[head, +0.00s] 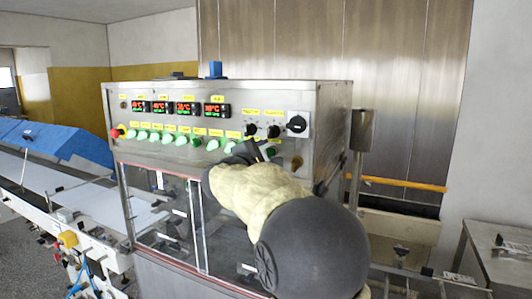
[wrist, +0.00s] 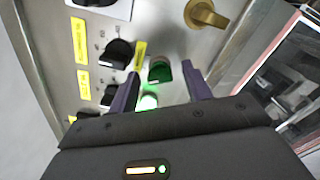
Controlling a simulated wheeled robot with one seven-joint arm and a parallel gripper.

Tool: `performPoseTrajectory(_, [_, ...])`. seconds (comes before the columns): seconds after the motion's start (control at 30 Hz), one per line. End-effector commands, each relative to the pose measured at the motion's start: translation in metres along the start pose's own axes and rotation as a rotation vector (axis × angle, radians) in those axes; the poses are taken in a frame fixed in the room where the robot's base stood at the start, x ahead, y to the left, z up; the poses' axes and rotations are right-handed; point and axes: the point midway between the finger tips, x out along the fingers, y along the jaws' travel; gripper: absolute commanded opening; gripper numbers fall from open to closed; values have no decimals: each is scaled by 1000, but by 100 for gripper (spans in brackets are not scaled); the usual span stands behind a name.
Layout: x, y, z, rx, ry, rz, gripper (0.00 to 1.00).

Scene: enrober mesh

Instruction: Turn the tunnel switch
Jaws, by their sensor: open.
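The control panel (head: 300,100) has a row of green switches (head: 168,138) under small yellow labels. The labels are too small to read, so I cannot tell by name which is the tunnel switch. My gripper (head: 252,150) is at the right end of this row and partly hides it. In the wrist view my gripper (wrist: 160,80) is open, one finger on each side of a dark green switch (wrist: 159,71). A brightly lit green switch (wrist: 149,102) lies closer to the palm. I cannot tell whether the fingers touch the switch.
Black knobs (wrist: 118,51) sit beside the left finger. A brass knob (wrist: 206,14) is just beyond the fingertips. A large black rotary switch (head: 297,124) and a red button (head: 115,133) are on the panel. A clear-windowed enclosure (head: 165,215) stands below.

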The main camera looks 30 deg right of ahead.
Motion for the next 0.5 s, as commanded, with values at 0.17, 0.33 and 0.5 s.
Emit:
performPoseTrajectory(0.17, [0, 0, 0, 0, 0, 0, 45])
performPoseTrajectory(0.33, [-1, 0, 0, 0, 0, 0, 12])
performPoseTrajectory(0.5, [-1, 0, 0, 1, 0, 0, 4])
